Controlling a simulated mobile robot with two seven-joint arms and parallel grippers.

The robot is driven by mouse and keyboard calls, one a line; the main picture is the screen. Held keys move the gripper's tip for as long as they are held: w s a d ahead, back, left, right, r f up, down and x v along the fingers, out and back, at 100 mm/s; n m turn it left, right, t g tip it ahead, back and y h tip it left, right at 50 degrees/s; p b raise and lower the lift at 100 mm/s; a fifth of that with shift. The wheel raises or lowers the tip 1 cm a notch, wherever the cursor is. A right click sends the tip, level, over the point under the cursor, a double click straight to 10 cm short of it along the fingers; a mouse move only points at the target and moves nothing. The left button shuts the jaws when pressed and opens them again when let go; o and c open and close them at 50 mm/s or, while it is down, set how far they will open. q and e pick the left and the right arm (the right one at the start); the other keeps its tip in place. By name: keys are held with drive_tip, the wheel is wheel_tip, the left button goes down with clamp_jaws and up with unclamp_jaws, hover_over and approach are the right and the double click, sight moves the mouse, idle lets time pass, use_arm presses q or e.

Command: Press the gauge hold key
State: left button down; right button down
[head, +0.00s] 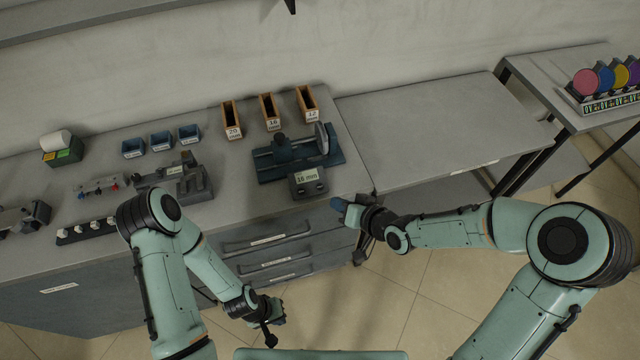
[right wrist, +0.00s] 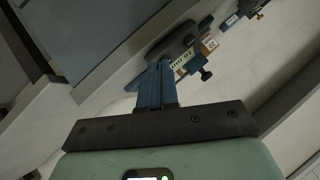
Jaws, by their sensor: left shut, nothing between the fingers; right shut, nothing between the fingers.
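The gauge (head: 308,183) is a dark box with a lit display that seems to read 15 mm, at the front of the bench before a blue slide fixture (head: 272,160). Small dark keys seem to sit below its display; I cannot tell which is hold. My right gripper (head: 338,203) is shut and empty at the bench's front edge, just right of and nearer than the gauge, apart from it. In the right wrist view its blue fingers (right wrist: 158,72) point towards the gauge (right wrist: 186,60), partly covering it. My left gripper (head: 272,322) is shut and empty, low in front of the drawers.
Three wooden bins (head: 269,112) stand behind the fixture. Blue trays (head: 161,141), a grey vise-like device (head: 182,184) and a row of white-topped pieces (head: 88,229) are on the left. A bare bench section (head: 440,130) lies right. Coloured discs (head: 619,77) stand far right.

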sight(320, 187)
use_arm(q)
drive_tip(key=shift+w+r, duration=0.2)
drive_tip(key=shift+w, duration=0.05)
use_arm(e)
wheel_tip(320, 187, up, 9)
drive_tip(key=w+a+n+t+y, duration=0.1)
drive_tip(key=a+n, duration=0.1)
drive_tip(key=shift+a, duration=0.3)
drive_tip(key=shift+w, duration=0.1)
